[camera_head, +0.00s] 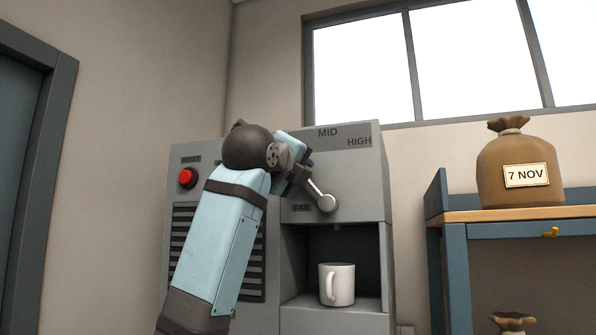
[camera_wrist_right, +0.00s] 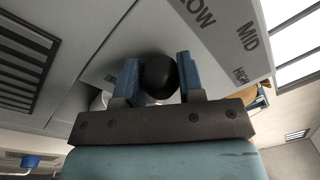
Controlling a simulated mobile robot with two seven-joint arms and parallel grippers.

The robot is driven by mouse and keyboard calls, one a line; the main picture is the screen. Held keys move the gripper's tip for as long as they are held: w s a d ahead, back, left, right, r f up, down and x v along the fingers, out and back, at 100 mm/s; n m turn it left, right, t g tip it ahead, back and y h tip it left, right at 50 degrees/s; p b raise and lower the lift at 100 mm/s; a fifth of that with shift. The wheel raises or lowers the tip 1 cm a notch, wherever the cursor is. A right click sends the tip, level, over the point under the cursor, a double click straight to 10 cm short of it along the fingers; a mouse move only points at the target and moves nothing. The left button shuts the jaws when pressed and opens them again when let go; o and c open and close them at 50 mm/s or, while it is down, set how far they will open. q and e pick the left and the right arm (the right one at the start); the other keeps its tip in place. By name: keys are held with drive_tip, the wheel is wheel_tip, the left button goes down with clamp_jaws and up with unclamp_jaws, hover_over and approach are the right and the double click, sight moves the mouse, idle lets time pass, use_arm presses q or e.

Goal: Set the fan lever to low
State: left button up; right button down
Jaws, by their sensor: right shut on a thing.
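The fan lever (camera_head: 313,190) is a metal rod on a round pivot on the grey machine's front, above the FAN label. In the head view it leans up and to the left from the pivot, and its upper end is hidden by my right gripper (camera_head: 300,170). In the right wrist view the lever's black knob (camera_wrist_right: 159,78) sits between the blue fingers of my right gripper (camera_wrist_right: 158,66), which is shut on it. The LOW mark (camera_wrist_right: 197,12) shows in the right wrist view; my arm hides it in the head view. My left gripper is not in view.
The MID (camera_head: 328,132) and HIGH (camera_head: 359,142) marks lie right of my gripper. A red button (camera_head: 187,178) is on the machine's left part. A white mug (camera_head: 337,285) stands in the bay below. A tied sack (camera_head: 508,168) rests on the bench (camera_head: 475,214) at right.

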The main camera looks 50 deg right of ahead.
drive_tip(key=c, duration=0.7)
unclamp_jaws()
drive_tip(key=shift+c, duration=0.2)
drive_tip(key=shift+a, duration=0.1)
drive_tip(key=shift+s+a+f, duration=0.15)
drive_tip(key=shift+a, duration=0.25)
drive_tip(key=b+v, duration=0.4)
drive_tip(key=v, duration=0.8)
drive_tip(key=shift+a, duration=0.4)
drive_tip(key=shift+s, duration=0.1)
